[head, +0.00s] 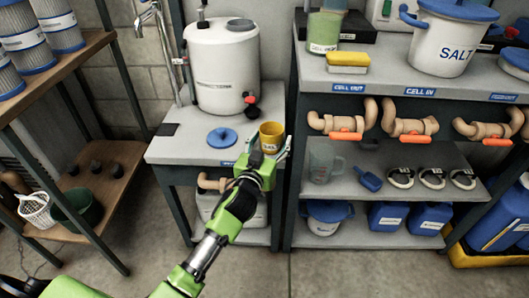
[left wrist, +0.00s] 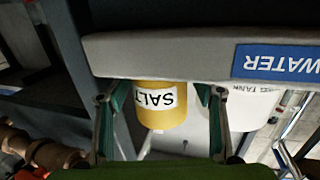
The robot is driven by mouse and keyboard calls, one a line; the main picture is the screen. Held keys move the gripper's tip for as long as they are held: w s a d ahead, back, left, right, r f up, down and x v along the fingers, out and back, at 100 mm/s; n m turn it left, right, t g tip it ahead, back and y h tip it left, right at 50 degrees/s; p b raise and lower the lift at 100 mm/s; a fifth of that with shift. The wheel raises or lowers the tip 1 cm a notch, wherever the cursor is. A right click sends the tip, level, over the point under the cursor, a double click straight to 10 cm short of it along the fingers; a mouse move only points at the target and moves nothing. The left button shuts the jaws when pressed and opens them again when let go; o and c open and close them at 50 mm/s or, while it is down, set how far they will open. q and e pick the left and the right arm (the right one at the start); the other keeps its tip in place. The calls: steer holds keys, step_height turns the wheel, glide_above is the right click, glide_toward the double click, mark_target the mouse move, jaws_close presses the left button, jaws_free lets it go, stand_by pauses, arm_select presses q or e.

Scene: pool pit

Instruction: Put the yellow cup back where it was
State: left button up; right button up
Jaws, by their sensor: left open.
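The yellow cup (head: 271,137) stands upright near the right front part of the small grey table (head: 190,152), beside a blue lid (head: 222,138). In the left wrist view, which is upside down, the cup (left wrist: 160,108) shows a white SALT label. My left gripper (head: 268,158) is open in front of the cup, at the table's front edge. In the left wrist view its fingers (left wrist: 158,100) frame the cup on both sides, with gaps between. My right gripper is not in view.
A white tank (head: 222,75) stands behind the cup. The table edge carries a blue WATER label (left wrist: 277,63). A taller shelf (head: 310,100) with pipes and a SALT bucket (head: 445,40) stands close on the right. A wooden rack (head: 60,85) stands at left.

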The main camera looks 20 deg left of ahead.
mark_target(268, 146)
arm_select(q)
steer(key=s, duration=0.3)
steer(key=shift+s+r+p, duration=0.1)
steer(key=shift+s+p, duration=0.15)
steer(key=shift+p, duration=0.05)
steer(key=s+f+g, duration=0.4)
steer(key=s+f, duration=0.1)
steer(key=s, duration=0.7)
steer(key=s+f+m+g, duration=0.1)
steer(key=s+f+g, duration=0.4)
steer(key=s, duration=0.8)
steer(key=s+f+m+g, duration=0.1)
steer(key=s+f+g, duration=0.3)
steer(key=s, duration=0.8)
steer(key=shift+s+a+f+g+h+p, duration=0.3)
steer(key=shift+f+g+p, duration=0.1)
steer(key=shift+p, duration=0.05)
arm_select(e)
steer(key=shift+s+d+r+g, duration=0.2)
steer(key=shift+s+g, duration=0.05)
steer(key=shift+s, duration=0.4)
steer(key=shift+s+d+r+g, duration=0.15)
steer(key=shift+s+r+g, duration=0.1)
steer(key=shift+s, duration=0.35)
arm_select(q)
steer(key=shift+w, duration=0.1)
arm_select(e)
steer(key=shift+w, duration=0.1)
